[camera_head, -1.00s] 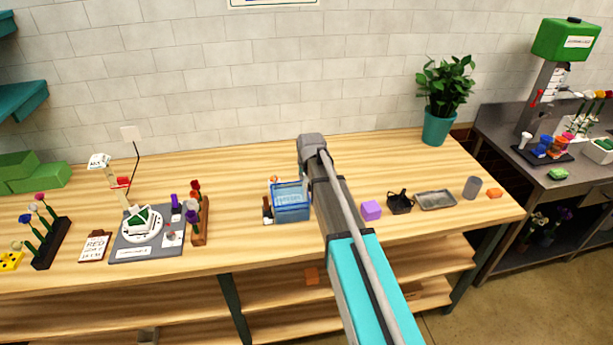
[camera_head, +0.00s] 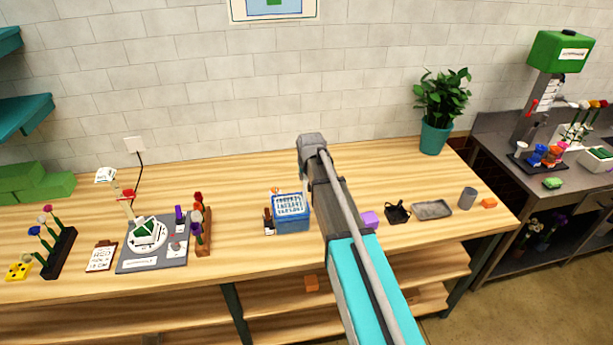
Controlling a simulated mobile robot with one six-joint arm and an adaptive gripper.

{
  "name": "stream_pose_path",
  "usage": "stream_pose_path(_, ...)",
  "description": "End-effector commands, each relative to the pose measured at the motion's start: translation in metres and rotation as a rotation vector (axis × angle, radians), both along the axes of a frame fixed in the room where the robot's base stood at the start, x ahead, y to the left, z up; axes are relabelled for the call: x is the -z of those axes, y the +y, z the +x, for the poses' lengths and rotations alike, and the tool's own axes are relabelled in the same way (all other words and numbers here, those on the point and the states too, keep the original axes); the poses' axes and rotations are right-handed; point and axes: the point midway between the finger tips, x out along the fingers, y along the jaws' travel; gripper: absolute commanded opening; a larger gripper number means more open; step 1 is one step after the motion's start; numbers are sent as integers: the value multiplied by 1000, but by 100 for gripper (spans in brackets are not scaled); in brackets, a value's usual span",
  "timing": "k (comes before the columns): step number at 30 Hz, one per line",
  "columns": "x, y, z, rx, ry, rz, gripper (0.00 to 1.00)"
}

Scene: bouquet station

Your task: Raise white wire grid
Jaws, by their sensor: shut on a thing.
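The white wire grid (camera_head: 289,204) shows as a pale lattice at the top of a small blue box (camera_head: 292,225) on the wooden table, just left of my arm. I cannot tell whether the grid rests in the box or sits a little above its floor. My arm reaches up from the bottom of the view, with its grey joint (camera_head: 312,143) beyond and above the box. My gripper's fingers are not visible; the arm may hide them.
A dark rack (camera_head: 268,222) stands close left of the box. A purple cube (camera_head: 370,219), black basket (camera_head: 397,212) and grey tray (camera_head: 432,210) are right of my arm. A flower rack (camera_head: 203,232) stands left. Bare table lies between it and the box.

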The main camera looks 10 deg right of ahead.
Motion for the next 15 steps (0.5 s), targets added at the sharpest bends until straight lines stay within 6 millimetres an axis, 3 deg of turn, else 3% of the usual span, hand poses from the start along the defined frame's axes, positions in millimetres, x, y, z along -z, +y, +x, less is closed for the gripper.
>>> stream_pose_path(2,-2,0,3,0,-10,0,0)
stream_pose_path(3,-2,0,3,0,-9,0,34)
stream_pose_path(8,-1,0,2,0,-7,0,63)
stream_pose_path(15,-1,0,2,0,-5,0,63)
